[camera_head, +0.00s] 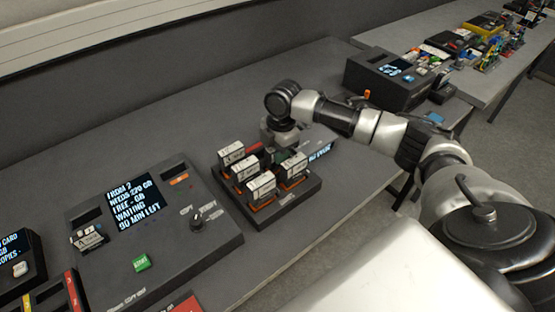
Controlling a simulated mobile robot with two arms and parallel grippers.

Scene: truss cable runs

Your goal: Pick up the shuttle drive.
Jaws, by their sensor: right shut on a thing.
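My right gripper (281,150) reaches down at the back right of a dark tray (288,206). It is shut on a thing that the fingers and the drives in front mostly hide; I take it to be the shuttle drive. It looks low at the tray, and I cannot tell whether it is lifted. Several drives with white-labelled tops stand in the tray: one at the back left (231,153), one at the left (245,169), one at the front (261,186) and one at the right (293,169). Their labels are too small to read. My left gripper is not in view.
A copy console (222,246) with a lit screen (133,208), a green button (141,263) and a knob (196,220) stands left of the tray. A labelled drive (89,238) sits in it. Another dark device (385,92) stands at the back right. Bench between is clear.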

